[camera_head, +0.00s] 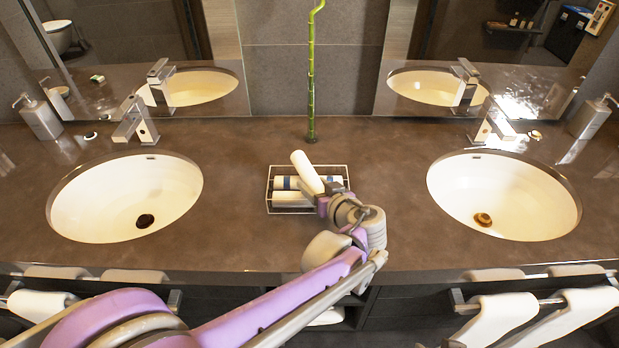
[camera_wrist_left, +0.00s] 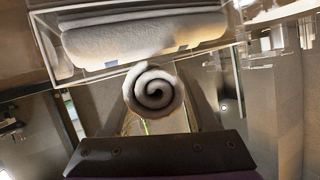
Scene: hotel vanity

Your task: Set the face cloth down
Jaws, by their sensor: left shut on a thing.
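My left gripper (camera_head: 322,190) is shut on a rolled white face cloth (camera_head: 306,171), which tilts up and away toward the back left over the basket. In the left wrist view the face cloth (camera_wrist_left: 154,90) shows its spiral end just above the gripper's dark body. A wire basket (camera_head: 268,188) stands on the counter between the two sinks, with other rolled white cloths (camera_head: 291,199) lying in it. The basket's rolls (camera_wrist_left: 140,38) also show in the left wrist view. I cannot tell whether the held cloth touches them. My right gripper is not in view.
A green bamboo stalk (camera_head: 311,95) stands behind the basket. Sinks lie left (camera_head: 125,198) and right (camera_head: 503,197), with faucets and soap dispensers behind. The brown counter (camera_head: 232,160) is bare between the basket and each sink. Towels (camera_head: 500,318) hang along the front.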

